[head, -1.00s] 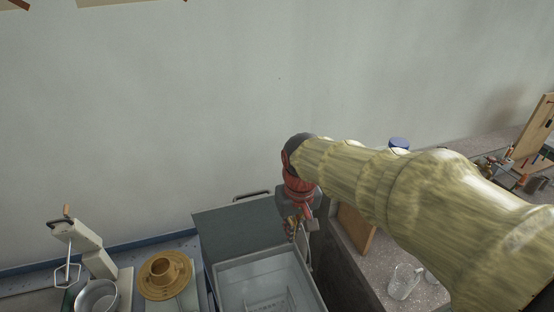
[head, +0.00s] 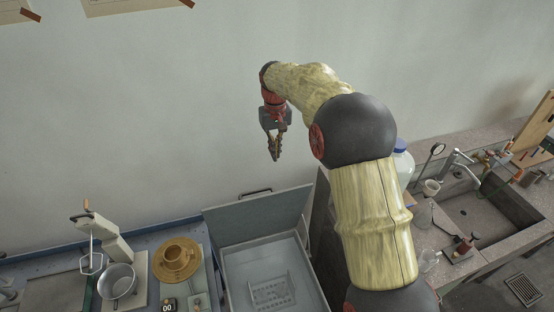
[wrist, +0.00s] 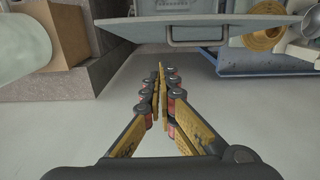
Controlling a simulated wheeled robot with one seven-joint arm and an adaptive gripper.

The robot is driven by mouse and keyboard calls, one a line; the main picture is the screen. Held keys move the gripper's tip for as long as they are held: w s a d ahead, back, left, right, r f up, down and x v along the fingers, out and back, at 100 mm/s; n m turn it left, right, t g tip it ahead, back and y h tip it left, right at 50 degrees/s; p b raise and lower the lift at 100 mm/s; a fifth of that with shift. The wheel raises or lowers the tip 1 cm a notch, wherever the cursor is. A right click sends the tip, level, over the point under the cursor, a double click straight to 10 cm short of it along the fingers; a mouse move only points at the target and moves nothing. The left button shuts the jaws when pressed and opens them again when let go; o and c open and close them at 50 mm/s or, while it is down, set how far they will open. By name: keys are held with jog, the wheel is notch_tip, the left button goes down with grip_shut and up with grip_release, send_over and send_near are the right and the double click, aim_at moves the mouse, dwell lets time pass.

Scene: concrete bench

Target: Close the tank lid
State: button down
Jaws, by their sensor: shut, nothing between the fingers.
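The tank (head: 238,290) is a grey open box on the bench, with a perforated rack (head: 272,293) on its floor. Its grey lid (head: 255,218) stands raised at the back edge, leaning toward the wall, with a handle (head: 256,193) on its top edge. My gripper (head: 276,158) is shut and empty, above and behind the lid, near the wall, pointing down. In the wrist view my closed fingers (wrist: 162,68) point toward the lid's back face (wrist: 165,28) and its handle (wrist: 195,43), with a gap between them.
Left of the tank are a tan round flanged part (head: 177,260), a metal pot (head: 118,281) and a stand mixer-like device (head: 100,235). Right are a white blue-capped bottle (head: 403,165), a sink (head: 480,215) and glassware. The wall is close behind the lid.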

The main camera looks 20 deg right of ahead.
jog(key=s+f+p, duration=0.2)
jog(key=s+f, duration=0.1)
jog(key=f, duration=0.6)
jog(key=shift+s+f+p, duration=0.25)
jog(key=shift+s+p, duration=0.1)
jog(key=shift+s, duration=0.05)
jog(key=shift+s, duration=0.2)
